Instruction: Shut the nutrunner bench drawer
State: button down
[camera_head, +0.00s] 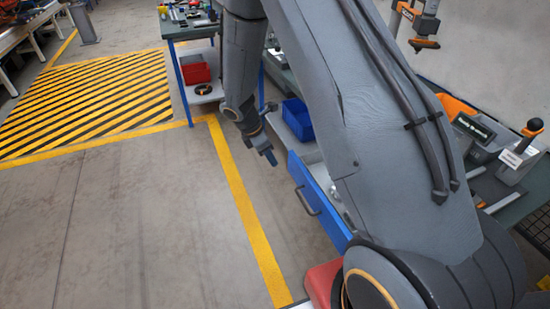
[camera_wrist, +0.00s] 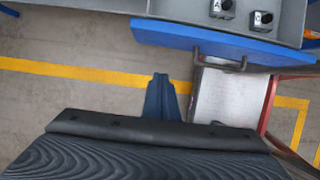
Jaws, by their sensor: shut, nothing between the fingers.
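The drawer stands open in the head view, its blue front (camera_head: 318,200) facing the aisle and its bar handle (camera_head: 307,202) on that front. My arm hides part of the drawer and bench. In the wrist view the blue front (camera_wrist: 175,36) crosses the top, with the dark handle (camera_wrist: 197,70) right of centre. Grey metal parts (camera_wrist: 222,8) lie in the drawer behind the front. My gripper (camera_head: 270,157) is shut and empty, left of the drawer front in the head view. Its fingers (camera_wrist: 161,82) also show in the wrist view, apart from the front and left of the handle.
A yellow floor line (camera_head: 243,200) runs alongside. The grey floor (camera_head: 120,220) at left is clear, with a striped zone (camera_head: 90,95) beyond.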

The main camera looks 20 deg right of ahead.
aim_at(290, 168)
jog(key=d+f+p, duration=0.3)
jog(key=d+f, duration=0.3)
jog(key=f, duration=0.1)
jog(key=shift+d+p, duration=0.3)
jog(key=shift+d, duration=0.1)
jog(key=shift+w+d, duration=0.1)
jog(key=shift+d, duration=0.05)
